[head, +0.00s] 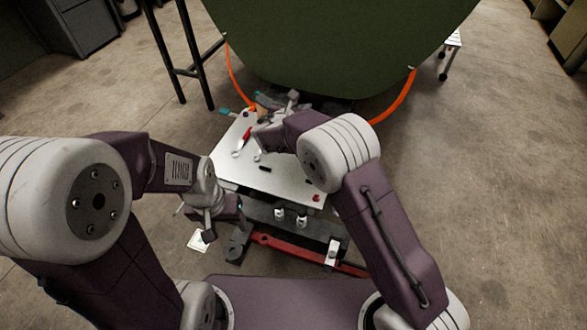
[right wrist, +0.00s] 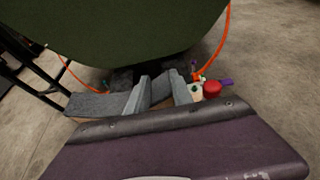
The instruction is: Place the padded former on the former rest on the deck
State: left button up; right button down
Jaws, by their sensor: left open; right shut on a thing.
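My right gripper (right wrist: 160,92) reaches over the far end of the white deck (head: 228,171). It is shut on a grey angled piece (right wrist: 92,104), which looks like the padded former. This piece shows to the left of the fingers and between them in the right wrist view. In the head view, my right gripper (head: 277,107) and the arm partly hide it. My left gripper (head: 212,228) is open and empty at the deck's near left side. I cannot make out the former rest; it may be hidden behind the right gripper.
The green fuselage skin (head: 340,40) hangs above the deck's far edge, with orange hoses (head: 398,100) beside it. A red-handled tool (head: 247,133) lies on the deck. A red bar (head: 295,249) lies nearer me. A red knob (right wrist: 212,88) is close right of the right fingers.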

notch_tip(320, 180, down, 18)
jog(key=b, duration=1)
jog(key=shift+b, duration=0.4)
jog(key=c, duration=1.5)
grip_release()
jog(key=shift+f, duration=0.1)
jog(key=o, duration=0.4)
